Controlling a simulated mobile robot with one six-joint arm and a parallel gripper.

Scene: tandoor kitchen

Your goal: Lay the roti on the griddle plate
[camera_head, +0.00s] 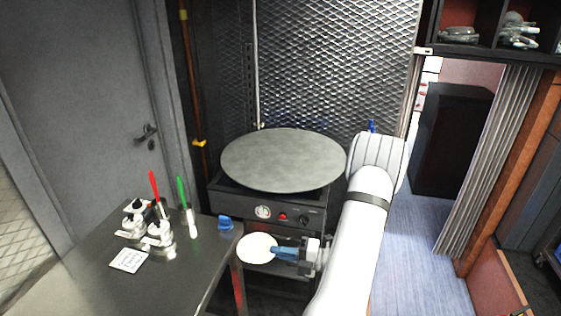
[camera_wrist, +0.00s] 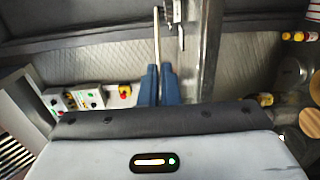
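The roti (camera_head: 257,248) is a pale round disc in the head view, low in front of the griddle unit and just right of the dark table's corner. My gripper (camera_head: 279,252) has blue fingers and is shut on the roti's right edge. In the wrist view the roti (camera_wrist: 156,38) shows edge-on as a thin pale strip between the blue fingertips (camera_wrist: 157,72). The griddle plate (camera_head: 283,158) is a large grey disc on top of the black griddle unit, above and behind the roti. The plate's visible surface is bare.
The dark table (camera_head: 195,262) at left holds small white devices (camera_head: 158,233), a red and a green stick, a card and a blue item (camera_head: 225,222) near its corner. The griddle unit's knob front (camera_head: 283,215) is close behind the roti. A mesh wall (camera_head: 335,70) stands behind the plate.

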